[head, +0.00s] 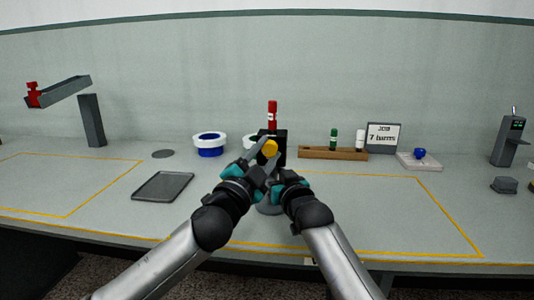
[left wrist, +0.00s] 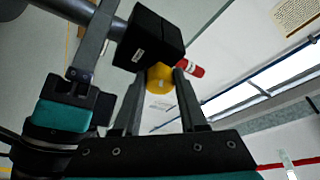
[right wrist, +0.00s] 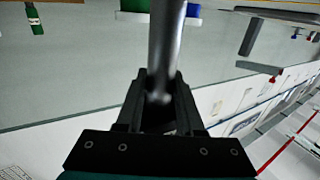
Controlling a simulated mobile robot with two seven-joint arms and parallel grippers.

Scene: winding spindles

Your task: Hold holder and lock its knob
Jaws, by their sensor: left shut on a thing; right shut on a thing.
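The holder is a black block (head: 280,143) on a grey post, with a yellow knob (head: 270,148) facing me. The block also shows in the left wrist view (left wrist: 150,38). My left gripper (head: 262,150) is shut on the yellow knob, which sits between its fingertips in the left wrist view (left wrist: 159,78). My right gripper (head: 274,165) is shut on the grey post (right wrist: 165,45) below the block. A red-capped spindle (head: 272,113) stands upright in the top of the holder. My grippers partly hide the post and base.
A wooden rack (head: 325,153) with a green and a white spindle stands right, beside a sign (head: 382,136). A grey tray (head: 162,186) lies left. The right front table is clear.

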